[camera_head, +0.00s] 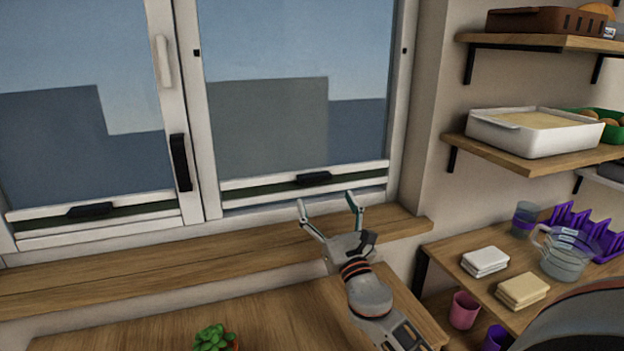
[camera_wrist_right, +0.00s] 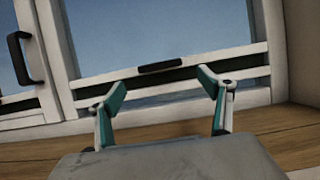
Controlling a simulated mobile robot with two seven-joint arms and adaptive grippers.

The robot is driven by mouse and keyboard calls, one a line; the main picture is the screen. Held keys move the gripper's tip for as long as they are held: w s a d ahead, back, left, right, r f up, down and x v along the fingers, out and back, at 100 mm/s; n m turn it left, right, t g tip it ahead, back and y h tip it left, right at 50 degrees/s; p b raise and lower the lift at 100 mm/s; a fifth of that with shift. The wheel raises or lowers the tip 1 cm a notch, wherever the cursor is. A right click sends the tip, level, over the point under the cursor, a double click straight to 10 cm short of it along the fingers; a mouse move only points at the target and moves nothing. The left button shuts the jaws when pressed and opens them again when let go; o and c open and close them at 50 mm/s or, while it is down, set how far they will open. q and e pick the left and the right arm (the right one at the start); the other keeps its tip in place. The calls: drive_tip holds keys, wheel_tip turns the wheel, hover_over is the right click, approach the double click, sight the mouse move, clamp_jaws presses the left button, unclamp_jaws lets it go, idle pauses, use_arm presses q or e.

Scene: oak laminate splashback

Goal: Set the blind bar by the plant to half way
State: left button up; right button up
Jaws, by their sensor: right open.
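Two windows each have a pale blind bar near the bottom with a black grip. The right window's bar (camera_head: 262,182) has its grip (camera_head: 314,178) near the middle; the bar (camera_wrist_right: 200,73) and grip (camera_wrist_right: 160,66) also show in the right wrist view. The left window's bar (camera_head: 140,208) also sits low. A small green plant (camera_head: 212,338) is at the bottom edge, its pot mostly cut off. My right gripper (camera_head: 328,203) is open and empty, just in front of and below the right bar's grip. Its fingers (camera_wrist_right: 162,88) are spread below the bar, with no clear contact. My left gripper is out of view.
A wooden sill (camera_head: 190,259) runs below the windows. A black window handle (camera_head: 180,162) stands on the frame between them. Shelves (camera_head: 545,150) with trays are at the right, above a lower shelf with a glass jug (camera_head: 563,256) and folded cloths (camera_head: 485,262).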

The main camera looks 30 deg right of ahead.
sight(317, 180)
drive_tip(key=p+x, duration=0.1)
drive_tip(key=x, duration=0.5)
drive_tip(key=shift+s+a+r, duration=0.1)
drive_tip(key=shift+w+r, duration=0.15)
drive_tip(key=shift+w, duration=0.5)
drive_tip(key=c, duration=1.6)
drive_tip(key=shift+r, duration=0.1)
